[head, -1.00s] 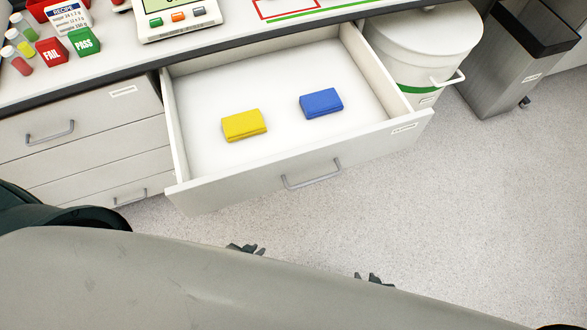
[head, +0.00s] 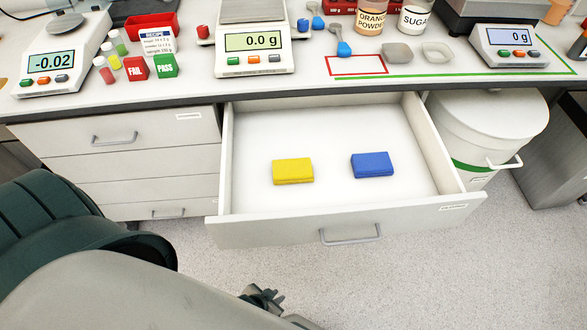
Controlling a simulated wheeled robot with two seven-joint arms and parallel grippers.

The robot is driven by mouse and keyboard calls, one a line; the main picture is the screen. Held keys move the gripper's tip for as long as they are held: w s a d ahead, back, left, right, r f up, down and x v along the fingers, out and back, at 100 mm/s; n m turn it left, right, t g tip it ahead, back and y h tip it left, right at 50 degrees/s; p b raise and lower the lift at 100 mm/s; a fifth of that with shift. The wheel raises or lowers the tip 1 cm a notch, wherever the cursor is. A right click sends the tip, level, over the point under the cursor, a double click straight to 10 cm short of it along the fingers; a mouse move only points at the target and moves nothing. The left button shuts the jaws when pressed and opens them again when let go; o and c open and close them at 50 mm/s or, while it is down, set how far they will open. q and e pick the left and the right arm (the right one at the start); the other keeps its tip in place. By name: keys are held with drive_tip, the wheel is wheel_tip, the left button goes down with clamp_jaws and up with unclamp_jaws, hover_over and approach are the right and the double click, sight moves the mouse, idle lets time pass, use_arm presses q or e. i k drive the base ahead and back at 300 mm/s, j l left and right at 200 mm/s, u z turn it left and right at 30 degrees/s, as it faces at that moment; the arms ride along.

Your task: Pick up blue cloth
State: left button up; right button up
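The blue cloth (head: 372,165) lies folded in the open drawer (head: 345,226), right of its middle. A folded yellow cloth (head: 293,171) lies to its left, apart from it. Part of my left gripper (head: 264,299) shows low in the head view, in front of and below the drawer, well away from the blue cloth. My own arm hides most of this gripper, so I cannot tell whether it is open or shut. My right gripper is not in view.
The counter above holds scales (head: 256,42), a red FAIL block (head: 136,68), a green PASS block (head: 165,66) and jars. A white bin (head: 488,125) stands right of the drawer. The drawer's raised front and side walls surround the cloths.

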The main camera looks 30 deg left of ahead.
sight(372, 164)
drive_tip(key=l+u, duration=0.3)
drive_tip(key=l, duration=0.35)
drive_tip(key=l+u, duration=0.3)
drive_tip(key=l, duration=0.4)
